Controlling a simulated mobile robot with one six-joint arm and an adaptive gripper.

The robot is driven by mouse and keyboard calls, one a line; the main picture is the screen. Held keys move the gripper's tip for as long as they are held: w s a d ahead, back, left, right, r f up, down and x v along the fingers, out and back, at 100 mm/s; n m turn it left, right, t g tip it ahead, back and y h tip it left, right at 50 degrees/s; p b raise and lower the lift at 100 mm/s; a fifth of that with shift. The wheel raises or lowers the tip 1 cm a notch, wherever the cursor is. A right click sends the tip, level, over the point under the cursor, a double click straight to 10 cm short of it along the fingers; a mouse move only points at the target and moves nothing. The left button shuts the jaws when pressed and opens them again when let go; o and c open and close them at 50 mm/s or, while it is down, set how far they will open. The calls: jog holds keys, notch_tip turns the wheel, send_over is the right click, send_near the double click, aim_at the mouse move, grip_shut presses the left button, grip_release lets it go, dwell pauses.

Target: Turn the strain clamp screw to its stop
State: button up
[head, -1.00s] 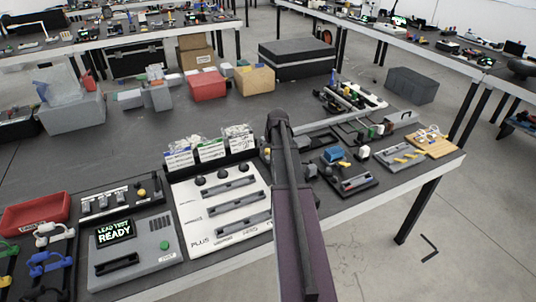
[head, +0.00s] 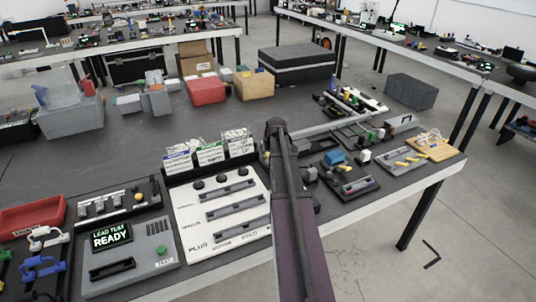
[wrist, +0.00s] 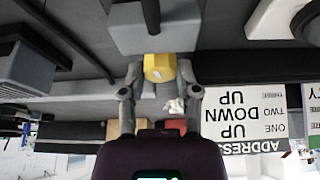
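In the wrist view a faceted yellow knob (wrist: 159,68) sits against a grey block (wrist: 152,37); it looks like the head of the clamp screw. My gripper (wrist: 160,75) has a fingertip at each side of the knob, and both appear to touch it. A dark rod (wrist: 150,14) shows at the grey block's far side. The screw's thread and its stop cannot be seen. In the head view my own arm covers the gripper and the clamp.
A white panel with slots (head: 222,210) and a grey lead tester reading READY (head: 130,262) stand left of my arm. Card holders (head: 210,152) stand behind the panel. Small fixtures (head: 350,180) lie to the right. The table behind is partly clear.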

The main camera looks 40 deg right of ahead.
grip_shut()
jog(key=shift+m, duration=0.3)
jog(key=shift+m+h, duration=0.6)
jog(key=shift+m, duration=0.6)
jog(key=o, duration=0.8)
grip_release()
jog(key=shift+n+y, duration=0.3)
jog(key=shift+n, duration=0.2)
